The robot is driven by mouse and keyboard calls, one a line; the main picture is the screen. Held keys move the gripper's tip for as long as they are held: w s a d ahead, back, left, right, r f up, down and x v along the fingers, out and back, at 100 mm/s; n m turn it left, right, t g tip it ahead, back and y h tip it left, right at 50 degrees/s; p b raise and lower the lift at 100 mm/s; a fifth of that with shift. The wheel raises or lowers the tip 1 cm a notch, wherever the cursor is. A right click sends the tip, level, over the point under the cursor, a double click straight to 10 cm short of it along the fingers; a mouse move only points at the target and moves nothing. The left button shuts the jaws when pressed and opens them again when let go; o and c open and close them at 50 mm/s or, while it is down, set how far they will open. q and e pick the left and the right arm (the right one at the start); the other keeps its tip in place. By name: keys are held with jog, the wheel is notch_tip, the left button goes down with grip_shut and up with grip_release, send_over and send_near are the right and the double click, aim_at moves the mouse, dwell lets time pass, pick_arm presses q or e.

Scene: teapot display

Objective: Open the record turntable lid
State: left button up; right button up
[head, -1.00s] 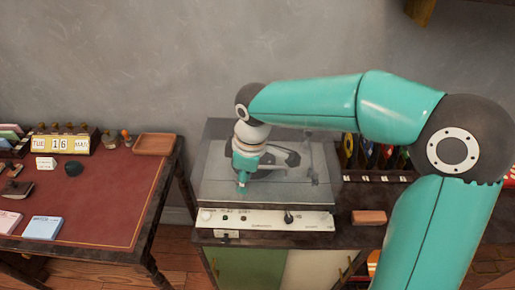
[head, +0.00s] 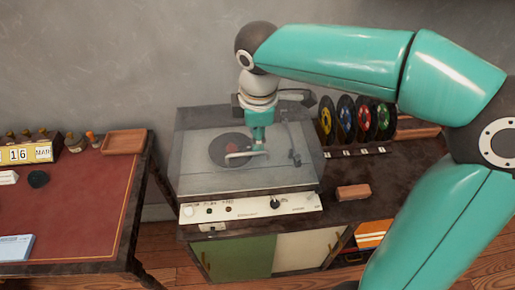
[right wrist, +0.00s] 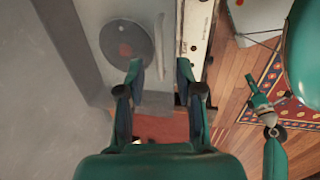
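The record turntable (head: 250,207) stands on a cabinet, with a cream control strip along its front. Its smoky see-through lid (head: 195,150) looks shut over the dark record. The turntable also shows in the right wrist view, with the record (right wrist: 125,40) and control strip (right wrist: 196,40). My right gripper (head: 258,147) points down over the lid's middle; contact is unclear. In the right wrist view my right gripper (right wrist: 160,68) has its two fingers spread, with nothing held between them. A teal gripper (right wrist: 262,105), apparently my left one, shows at right there; its opening is unclear.
A desk with a red top (head: 85,200) stands left of the cabinet, with a gap between. A brown block (head: 353,192) lies right of the turntable. Several coloured records (head: 362,120) stand in a rack behind it. The wall is close behind.

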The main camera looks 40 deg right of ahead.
aim_at(256, 153)
jog(key=f, duration=0.4)
jog(key=w+f, duration=0.1)
jog(key=f, duration=0.1)
jog(key=shift+d+f, duration=0.25)
jog(key=shift+d, duration=0.1)
grip_shut()
